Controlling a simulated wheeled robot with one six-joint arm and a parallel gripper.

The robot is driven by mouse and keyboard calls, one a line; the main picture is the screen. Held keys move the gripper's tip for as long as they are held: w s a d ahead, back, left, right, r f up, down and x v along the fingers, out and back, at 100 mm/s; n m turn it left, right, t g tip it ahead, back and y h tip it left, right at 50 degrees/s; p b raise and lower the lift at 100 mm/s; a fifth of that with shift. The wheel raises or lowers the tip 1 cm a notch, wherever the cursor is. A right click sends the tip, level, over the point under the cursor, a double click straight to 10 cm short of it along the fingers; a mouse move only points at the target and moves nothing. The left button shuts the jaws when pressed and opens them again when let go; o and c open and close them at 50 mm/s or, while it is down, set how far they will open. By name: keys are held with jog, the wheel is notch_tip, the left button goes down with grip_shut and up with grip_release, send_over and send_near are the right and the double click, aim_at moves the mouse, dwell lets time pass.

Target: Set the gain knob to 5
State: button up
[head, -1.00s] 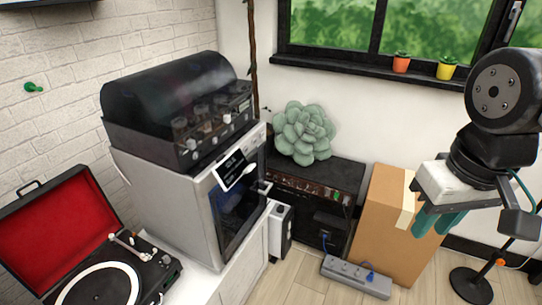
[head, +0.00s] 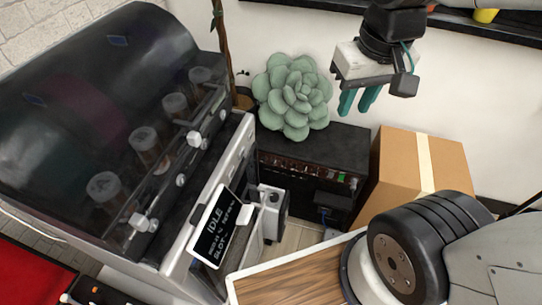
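A black amplifier (head: 330,150) stands on the floor against the wall, with a green succulent on its top. A narrow control strip (head: 310,176) with small knobs and a green light runs along its front. The knobs are too small to tell which is the gain knob or where it points.
The succulent (head: 295,97) covers the amplifier's top left. A cardboard box (head: 400,165) stands just right of the amplifier. A window sill (head: 470,24) runs along the top right.

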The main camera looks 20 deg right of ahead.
jog(key=w+f+m+t, duration=0.1)
jog(key=w+f, duration=0.3)
jog(key=w, duration=0.3)
jog(key=w+f+m, duration=0.1)
jog(key=w+f, duration=0.3)
jog(key=w, duration=0.4)
jog(key=m+t, duration=0.2)
jog(key=m, duration=0.1)
send_over(274, 162)
jog(key=s+d, duration=0.2)
jog(key=s, duration=0.3)
notch_tip(274, 162, down, 25)
jog(key=w+f, duration=0.1)
jog(key=f, duration=0.6)
jog(key=w+a+f+m+t, duration=0.1)
jog(key=f, duration=0.6)
jog(key=w+a+f+m+y, duration=0.1)
jog(key=w+f, duration=0.1)
jog(key=f, duration=0.5)
jog(key=shift+f, duration=0.3)
grip_shut()
